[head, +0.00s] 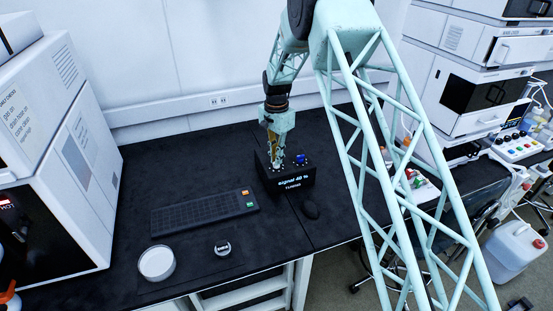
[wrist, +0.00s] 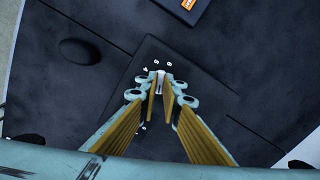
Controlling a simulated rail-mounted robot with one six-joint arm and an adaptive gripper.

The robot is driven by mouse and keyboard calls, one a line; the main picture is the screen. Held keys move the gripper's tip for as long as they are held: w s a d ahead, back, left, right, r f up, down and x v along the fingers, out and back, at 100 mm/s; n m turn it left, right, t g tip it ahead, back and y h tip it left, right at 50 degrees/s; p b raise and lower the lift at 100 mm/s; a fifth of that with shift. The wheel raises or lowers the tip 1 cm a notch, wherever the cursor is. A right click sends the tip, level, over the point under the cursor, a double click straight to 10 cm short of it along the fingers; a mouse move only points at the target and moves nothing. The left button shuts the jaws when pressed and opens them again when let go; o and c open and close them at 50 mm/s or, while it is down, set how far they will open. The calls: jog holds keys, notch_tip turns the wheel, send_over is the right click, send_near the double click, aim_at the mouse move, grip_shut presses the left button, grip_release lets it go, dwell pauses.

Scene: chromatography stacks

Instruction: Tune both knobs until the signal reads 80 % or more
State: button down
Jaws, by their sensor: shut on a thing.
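A black tuning box (head: 283,187) stands on the dark bench; its front reads "Signal 40 %" with "TUNING" below. A blue knob (head: 300,158) sits on the right of its top. My gripper (head: 277,164) points down over the left of the top. In the wrist view my gripper (wrist: 160,88) is shut on a pale knob (wrist: 160,79), with small white marks on the box top around it. This knob is mostly hidden by the fingers in the head view. The blue knob does not show in the wrist view.
A black keyboard (head: 205,212) lies left of the box, and a mouse (head: 311,210) lies in front of it. A white dish (head: 157,262) and a small round container (head: 222,248) are near the front edge. White instruments stand at left and right.

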jog(key=shift+m, duration=2.3)
jog(key=c, duration=2.8)
grip_release()
jog(key=shift+r, duration=0.1)
jog(key=shift+r, duration=5.9)
